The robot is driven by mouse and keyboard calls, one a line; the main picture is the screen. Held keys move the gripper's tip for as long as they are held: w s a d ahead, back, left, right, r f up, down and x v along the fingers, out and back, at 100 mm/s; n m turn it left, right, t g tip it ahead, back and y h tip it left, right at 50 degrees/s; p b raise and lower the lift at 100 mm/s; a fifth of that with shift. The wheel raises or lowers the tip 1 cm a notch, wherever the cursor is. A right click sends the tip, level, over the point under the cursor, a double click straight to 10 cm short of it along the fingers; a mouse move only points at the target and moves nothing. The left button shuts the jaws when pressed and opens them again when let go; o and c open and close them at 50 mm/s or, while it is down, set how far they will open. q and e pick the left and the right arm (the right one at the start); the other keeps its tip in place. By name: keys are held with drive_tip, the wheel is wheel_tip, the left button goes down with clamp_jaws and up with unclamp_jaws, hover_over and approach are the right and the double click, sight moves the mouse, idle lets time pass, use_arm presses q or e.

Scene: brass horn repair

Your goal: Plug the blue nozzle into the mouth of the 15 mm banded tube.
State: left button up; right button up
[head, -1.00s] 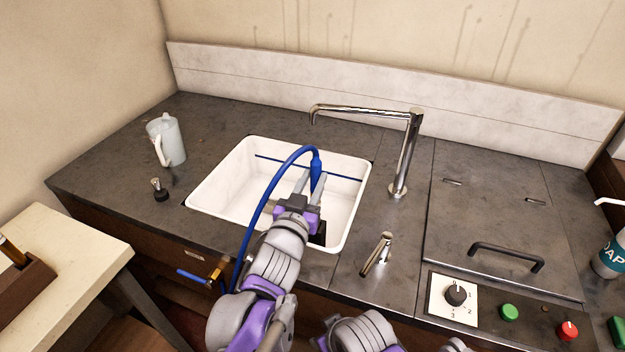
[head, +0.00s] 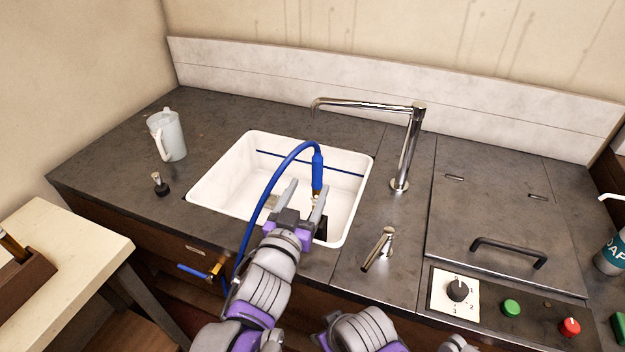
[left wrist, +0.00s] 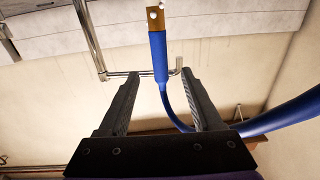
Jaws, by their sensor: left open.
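The blue nozzle (head: 318,172) stands upright over the white sink, brass end down, with its blue hose arching from its top. It also shows in the left wrist view (left wrist: 158,58), where its brass end lies near the top edge. My left gripper (head: 308,188) is open, its fingers apart and just short of the nozzle, not closed on it. In the left wrist view the open fingers (left wrist: 160,76) flank the nozzle's line. A small pale piece shows under the brass end; I cannot make out the banded tube or how deep the nozzle sits. My right gripper is out of view.
The white sink (head: 222,178) is set in a dark counter. A chrome faucet (head: 408,150) stands right of it, with a short chrome lever (head: 378,249) nearer. A pale jug (head: 167,137) and a small black-based part (head: 160,185) stand at left. A hatch and control knobs lie at right.

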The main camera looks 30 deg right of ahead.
use_arm(q)
drive_tip(key=v, duration=0.6)
idle(0.5)
